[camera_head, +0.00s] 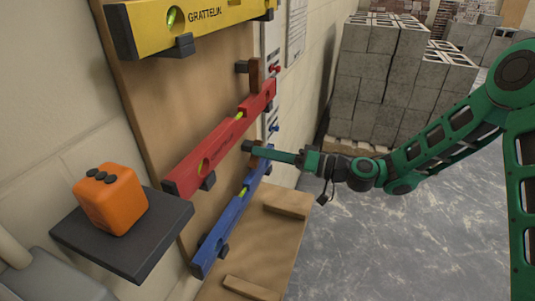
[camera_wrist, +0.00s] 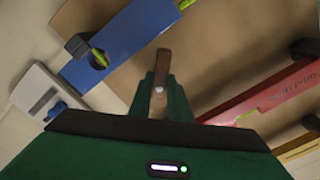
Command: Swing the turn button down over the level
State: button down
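The blue level (camera_head: 230,220) rests slanted on the board below the red level (camera_head: 222,140). It also shows at upper left in the wrist view (camera_wrist: 118,42). The brown turn button (camera_wrist: 164,62) with a pale screw sits on the board beside the blue level, not across it. My gripper (camera_wrist: 160,90) has one green finger on each side of the button, with hardly any gap showing, and looks shut on it. In the head view my gripper (camera_head: 270,153) reaches the board between the red and blue levels, and the button is mostly hidden there.
A yellow level (camera_head: 190,22) hangs above, with another brown button (camera_head: 254,74) near the red level. An orange box (camera_head: 110,198) stands on a dark shelf (camera_head: 140,245) at left. Grey blocks (camera_head: 385,80) are stacked behind. Open floor lies at right.

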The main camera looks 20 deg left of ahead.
jog(key=shift+w+f+n, duration=0.1)
jog(key=shift+n, duration=0.2)
jog(key=n, duration=0.8)
jog(key=shift+w+d+f, duration=0.1)
jog(key=shift+w+f, duration=0.1)
jog(key=shift+w, duration=0.2)
dwell(0.5)
jog(key=c, duration=1.6)
grip_release()
jog(key=shift+w+f, duration=0.1)
jog(key=shift+c, duration=0.2)
jog(key=s+d, duration=0.1)
jog(key=d, duration=0.9)
jog(key=shift+d, duration=0.4)
